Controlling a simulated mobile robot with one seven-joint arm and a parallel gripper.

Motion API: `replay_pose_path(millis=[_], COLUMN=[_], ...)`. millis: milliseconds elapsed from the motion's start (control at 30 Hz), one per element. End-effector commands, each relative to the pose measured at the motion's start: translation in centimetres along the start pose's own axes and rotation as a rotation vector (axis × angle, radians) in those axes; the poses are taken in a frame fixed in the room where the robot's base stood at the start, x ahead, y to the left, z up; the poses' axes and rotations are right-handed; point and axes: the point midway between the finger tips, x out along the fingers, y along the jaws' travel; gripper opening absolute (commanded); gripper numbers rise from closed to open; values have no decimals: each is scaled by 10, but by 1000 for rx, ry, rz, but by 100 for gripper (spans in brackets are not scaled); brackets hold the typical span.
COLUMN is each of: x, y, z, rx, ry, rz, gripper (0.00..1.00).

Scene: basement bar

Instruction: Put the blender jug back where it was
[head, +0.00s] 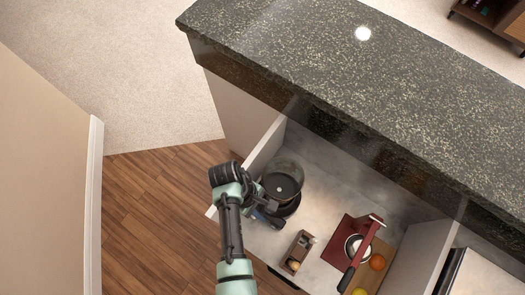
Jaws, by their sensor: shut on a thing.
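The blender jug (284,172) is a dark, see-through round vessel seen from above, at the left end of a grey surface below the granite counter. A dark round part shows at its middle, and a dark base-like shape lies at its lower edge. My gripper (268,209) comes in from the lower left and is shut on the jug at its near left side. My wrist hides the fingers and part of the jug's near side. I cannot tell whether the jug rests on the grey surface or is held just above it.
The granite counter (390,75) overhangs behind. Right of the jug are a small wooden box (292,262), a red board (335,252) with a white bowl (354,245), an orange fruit (377,262) and a yellow-green fruit (359,292). Grey surface between jug and red board is mostly clear.

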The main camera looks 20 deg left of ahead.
Motion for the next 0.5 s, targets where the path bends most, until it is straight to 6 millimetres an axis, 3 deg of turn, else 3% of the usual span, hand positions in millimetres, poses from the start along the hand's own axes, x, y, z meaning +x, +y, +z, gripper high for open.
replay_pose_path(millis=[300,333,467,500], x=[3,2,2,2], y=[1,0,0,0], z=[-1,-1,-1,-1], rx=[3,1,1,1], ry=[0,0,0,0], rz=[2,0,0,0], gripper=[0,25,48,50])
